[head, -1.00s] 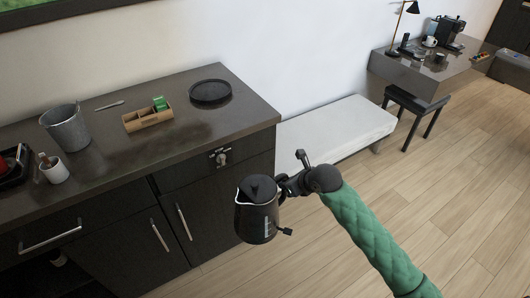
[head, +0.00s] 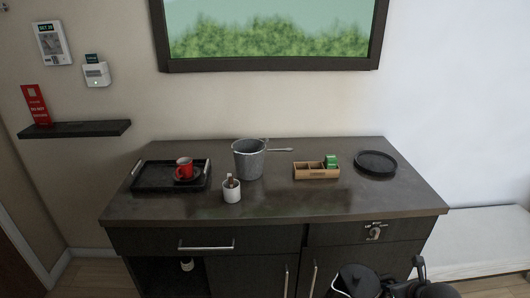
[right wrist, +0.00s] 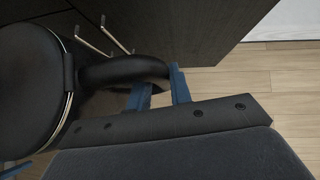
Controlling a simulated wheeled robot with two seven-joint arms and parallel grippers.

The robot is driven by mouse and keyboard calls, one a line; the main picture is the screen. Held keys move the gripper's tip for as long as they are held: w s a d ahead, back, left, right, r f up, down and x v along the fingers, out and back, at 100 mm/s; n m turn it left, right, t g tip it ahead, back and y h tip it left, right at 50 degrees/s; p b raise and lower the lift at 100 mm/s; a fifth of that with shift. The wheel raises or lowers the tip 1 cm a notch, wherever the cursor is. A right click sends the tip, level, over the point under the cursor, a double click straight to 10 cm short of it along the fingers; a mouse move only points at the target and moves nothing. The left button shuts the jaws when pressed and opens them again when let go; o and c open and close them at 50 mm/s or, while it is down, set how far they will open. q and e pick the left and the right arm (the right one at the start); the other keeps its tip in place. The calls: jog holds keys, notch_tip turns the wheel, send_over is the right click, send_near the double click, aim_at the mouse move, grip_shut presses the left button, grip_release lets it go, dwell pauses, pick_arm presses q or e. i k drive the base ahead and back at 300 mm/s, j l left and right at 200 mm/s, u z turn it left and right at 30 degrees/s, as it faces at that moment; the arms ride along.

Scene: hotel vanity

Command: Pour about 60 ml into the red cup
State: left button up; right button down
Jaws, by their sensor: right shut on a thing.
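The red cup (head: 184,168) stands upright on a dark saucer (head: 188,179) in the black tray (head: 150,177) at the left of the counter. A black kettle (head: 357,281) shows at the bottom edge of the head view, in front of the cabinet. My right gripper (right wrist: 163,90) is shut on the kettle's handle (right wrist: 125,70), as the right wrist view shows. The kettle's lid and body (right wrist: 28,85) fill the left of that view. The kettle's lower part is cut off in the head view. My left gripper is not in view.
A grey metal bucket (head: 248,160), a white holder (head: 232,191), a divided wooden box (head: 316,171) and a round black tray (head: 376,163) stand on the counter (head: 290,205). The counter's front is mostly clear. A white bench (head: 485,238) is at right.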

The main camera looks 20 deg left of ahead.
aim_at(183, 170)
jog(key=k+j, duration=0.1)
jog(key=j, duration=0.55)
jog(key=k+j, duration=0.1)
jog(key=j, duration=0.55)
jog(key=k+j, duration=0.1)
jog(key=j, duration=0.55)
jog(key=k+j, duration=0.1)
jog(key=j, duration=0.55)
jog(key=k+j, duration=0.1)
jog(key=j, duration=0.55)
jog(key=k+j+u, duration=0.1)
jog(key=j, duration=0.55)
